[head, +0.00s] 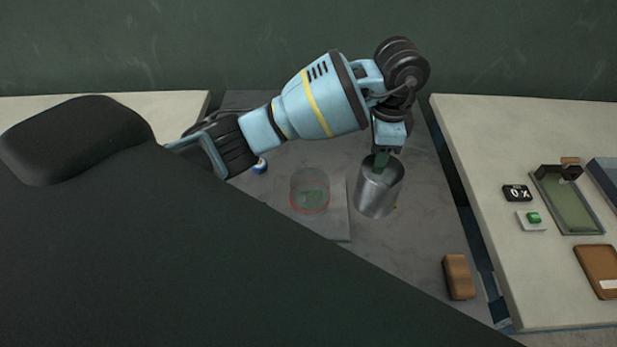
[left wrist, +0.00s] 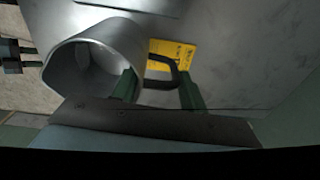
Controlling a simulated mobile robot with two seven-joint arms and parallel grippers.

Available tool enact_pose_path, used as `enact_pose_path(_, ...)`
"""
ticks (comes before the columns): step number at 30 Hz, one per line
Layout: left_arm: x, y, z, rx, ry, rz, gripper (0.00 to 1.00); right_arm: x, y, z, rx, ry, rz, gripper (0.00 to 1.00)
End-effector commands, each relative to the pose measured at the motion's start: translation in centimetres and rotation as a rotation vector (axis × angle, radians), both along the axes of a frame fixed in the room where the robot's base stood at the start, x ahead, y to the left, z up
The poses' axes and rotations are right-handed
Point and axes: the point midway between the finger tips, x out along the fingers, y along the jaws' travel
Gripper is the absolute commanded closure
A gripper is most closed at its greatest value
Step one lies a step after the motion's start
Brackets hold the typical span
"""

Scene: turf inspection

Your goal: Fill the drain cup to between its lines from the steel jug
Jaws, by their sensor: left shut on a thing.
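The steel jug (head: 376,196) is a grey metal cylinder with an open top, right of the drain cup in the head view. My left gripper (head: 382,160) is at its rim from above, shut on it. In the left wrist view the jug (left wrist: 92,62) has its dark handle between the two green fingers (left wrist: 158,80). The jug looks roughly upright; I cannot tell whether it touches the table or what is inside. The drain cup (head: 310,188) is clear with a reddish line and something green showing in it. My right gripper is not in view.
A brown block (head: 458,276) lies at the grey table's right front. A blue and white round thing (head: 260,166) is left of the cup. A yellow label (left wrist: 172,52) lies beside the jug. The right table holds a display (head: 516,193), a green button (head: 533,218) and a tray (head: 568,200).

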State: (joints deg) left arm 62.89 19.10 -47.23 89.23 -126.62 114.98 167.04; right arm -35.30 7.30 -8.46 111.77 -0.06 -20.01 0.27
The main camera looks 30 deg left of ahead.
Motion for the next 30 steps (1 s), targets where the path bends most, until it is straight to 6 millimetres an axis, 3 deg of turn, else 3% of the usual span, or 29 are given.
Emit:
enact_pose_path(13, -0.4, 0.5, 0.3, -0.060, -0.053, -0.003, 1.00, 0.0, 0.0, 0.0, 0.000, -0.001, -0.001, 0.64)
enact_pose_path(30, -2.1, 3.4, 1.0, -0.357, -0.236, 0.002, 1.00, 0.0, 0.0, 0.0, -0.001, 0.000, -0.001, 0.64)
